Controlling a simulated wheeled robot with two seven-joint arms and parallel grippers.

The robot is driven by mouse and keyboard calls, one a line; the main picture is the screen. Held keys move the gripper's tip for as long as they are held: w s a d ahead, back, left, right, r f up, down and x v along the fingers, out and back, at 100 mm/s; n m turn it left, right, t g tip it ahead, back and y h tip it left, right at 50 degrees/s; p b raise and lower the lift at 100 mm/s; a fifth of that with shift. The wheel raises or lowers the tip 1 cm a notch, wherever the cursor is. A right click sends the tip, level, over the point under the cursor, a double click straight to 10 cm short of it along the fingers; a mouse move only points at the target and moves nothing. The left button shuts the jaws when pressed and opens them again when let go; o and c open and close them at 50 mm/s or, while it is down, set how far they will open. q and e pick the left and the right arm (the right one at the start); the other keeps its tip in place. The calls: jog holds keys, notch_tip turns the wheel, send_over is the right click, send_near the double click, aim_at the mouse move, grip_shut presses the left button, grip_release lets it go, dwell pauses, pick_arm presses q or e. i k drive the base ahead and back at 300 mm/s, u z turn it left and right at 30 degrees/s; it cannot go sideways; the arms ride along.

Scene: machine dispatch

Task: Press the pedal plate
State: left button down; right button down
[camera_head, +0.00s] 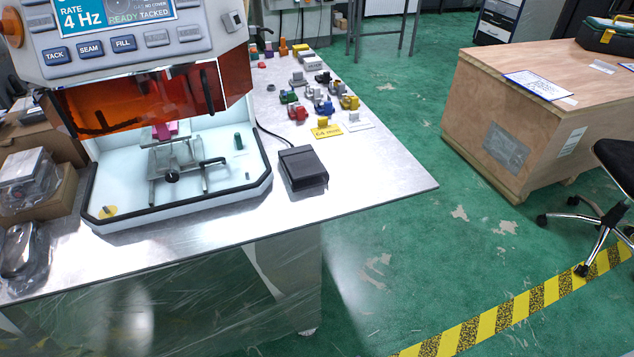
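The pedal plate (303,167) is a dark grey, box-shaped foot pedal with a cable. It sits on the metal table (375,188), right of the machine (125,55). The machine has a panel with a lit screen and TACK, SEAM and FILL buttons. Below it are an orange tinted cover (140,104) and a white tray (215,190) holding a small metal fixture (176,165) with a pink piece on it. Neither of my grippers shows in the head view.
Several small coloured parts (322,104) and a yellow label (326,131) lie behind the pedal. Bagged items (28,180) are at the left. A wooden crate (530,110) and a chair (615,170) stand on the green floor at the right. The table's front right corner is clear.

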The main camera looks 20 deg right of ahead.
aim_at(306, 164)
jog(key=k, duration=0.3)
jog(key=u, duration=1.3)
jog(key=i, duration=1.05)
jog(key=z, duration=1.9)
